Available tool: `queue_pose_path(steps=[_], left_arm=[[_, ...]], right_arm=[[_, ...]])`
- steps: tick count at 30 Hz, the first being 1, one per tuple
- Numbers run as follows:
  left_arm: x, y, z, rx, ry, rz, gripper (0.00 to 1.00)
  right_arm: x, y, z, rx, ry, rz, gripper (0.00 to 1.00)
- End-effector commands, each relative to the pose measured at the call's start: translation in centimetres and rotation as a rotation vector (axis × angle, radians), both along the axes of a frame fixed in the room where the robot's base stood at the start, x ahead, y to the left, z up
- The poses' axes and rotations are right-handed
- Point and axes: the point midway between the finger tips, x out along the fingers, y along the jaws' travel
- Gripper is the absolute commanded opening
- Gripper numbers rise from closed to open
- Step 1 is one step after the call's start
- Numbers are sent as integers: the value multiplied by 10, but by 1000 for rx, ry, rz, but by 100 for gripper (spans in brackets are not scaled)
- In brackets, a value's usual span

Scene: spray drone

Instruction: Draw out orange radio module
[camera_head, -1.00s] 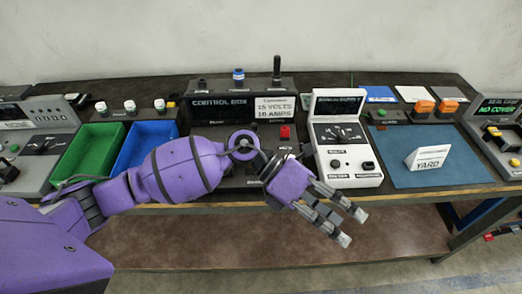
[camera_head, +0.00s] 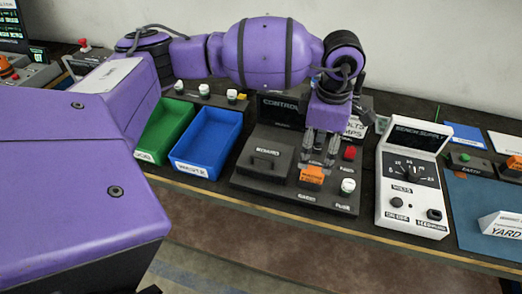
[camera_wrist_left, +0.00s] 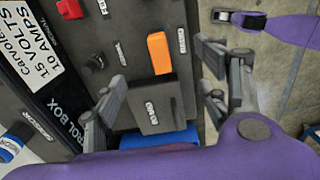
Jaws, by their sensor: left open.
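The orange radio module (camera_head: 312,175) is a small block standing in the front part of the dark control box (camera_head: 262,190). It also shows in the left wrist view (camera_wrist_left: 159,53), upper middle, beside a square dark block. My left gripper (camera_head: 318,152) points down over the control box, just behind the module in the head view. Its fingers (camera_wrist_left: 160,80) are spread and empty in the left wrist view, one on each side of the dark block and module. No finger visibly touches the module.
A red knob (camera_head: 349,153) and a white-capped fuse (camera_head: 347,187) stand on the box to the right of the module. A green bin (camera_head: 165,135) and blue bin (camera_head: 207,142) lie left; the white bench supply (camera_head: 411,190) stands right.

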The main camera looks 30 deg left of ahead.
Motion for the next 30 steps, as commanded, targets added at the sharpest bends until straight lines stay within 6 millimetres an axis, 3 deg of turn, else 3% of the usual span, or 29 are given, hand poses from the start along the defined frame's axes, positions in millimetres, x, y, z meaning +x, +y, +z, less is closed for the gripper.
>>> queue_pose_path(steps=[5,11,18,30], left_arm=[[-1,0,-13,-1,7,-1,67],[-2,-1,-45,-2,14,0,67],[-3,0,-76,-2,12,0,67],[-1,-1,-92,-2,5,0,67]], right_arm=[[-7,0,-8,-1,16,0,40],[-14,-3,-21,-8,35,0,40],[-9,-5,-28,-12,26,-7,40],[-8,-9,-28,-16,14,-20,40]])
